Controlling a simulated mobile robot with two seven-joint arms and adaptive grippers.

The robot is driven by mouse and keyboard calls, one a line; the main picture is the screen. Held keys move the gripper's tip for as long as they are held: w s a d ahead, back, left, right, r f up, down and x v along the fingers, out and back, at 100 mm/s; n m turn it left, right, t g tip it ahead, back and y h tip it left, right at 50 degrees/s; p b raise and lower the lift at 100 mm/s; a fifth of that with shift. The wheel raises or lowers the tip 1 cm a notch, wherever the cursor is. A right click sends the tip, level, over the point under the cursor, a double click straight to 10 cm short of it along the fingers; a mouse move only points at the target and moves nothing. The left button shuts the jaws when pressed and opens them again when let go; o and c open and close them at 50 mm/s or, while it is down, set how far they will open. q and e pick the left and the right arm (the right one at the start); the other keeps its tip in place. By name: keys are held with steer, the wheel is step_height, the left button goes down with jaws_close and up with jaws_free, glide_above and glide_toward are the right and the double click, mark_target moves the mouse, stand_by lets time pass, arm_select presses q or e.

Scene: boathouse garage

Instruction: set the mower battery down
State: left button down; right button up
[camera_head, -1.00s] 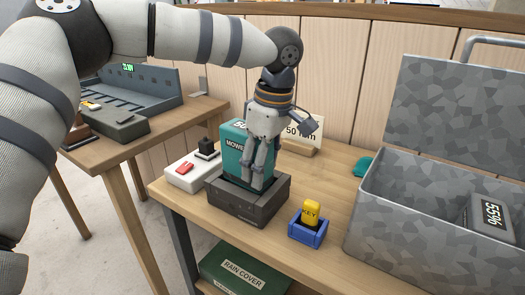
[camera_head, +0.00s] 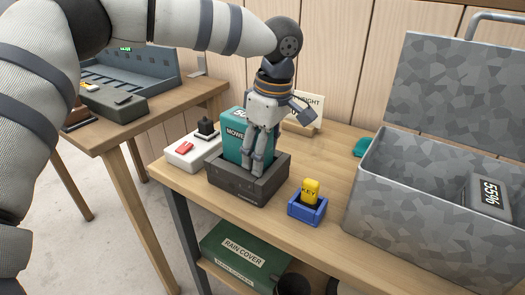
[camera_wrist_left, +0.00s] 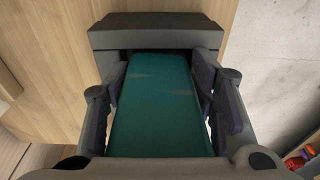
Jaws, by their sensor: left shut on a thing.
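The mower battery (camera_head: 236,125) is a teal block with a partly hidden "MOWER" label. It stands upright with its lower part inside the dark grey open-topped holder (camera_head: 237,188) on the wooden bench. My left gripper (camera_head: 256,165) is shut on the battery from above, its fingertips close to the holder's rim. In the left wrist view the battery (camera_wrist_left: 155,110) lies between the two fingers, and the holder (camera_wrist_left: 155,38) shows beyond it. The battery's bottom is hidden, so I cannot tell whether it rests on the holder's floor. My right gripper is not in view.
A white box with a red switch (camera_head: 183,150) sits left of the holder. A yellow key in a blue tray (camera_head: 307,207) is to its right. A large open metal box (camera_head: 418,200) fills the bench's right side. A green rain cover box (camera_head: 240,250) is below.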

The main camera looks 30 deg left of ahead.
arm_select(q)
steer(key=c, duration=0.6)
jaws_free()
steer(key=shift+f, duration=0.1)
step_height(320, 180, up, 12)
steer(key=d, duration=0.1)
steer(key=shift+d, duration=0.3)
jaws_close()
stand_by(0.7)
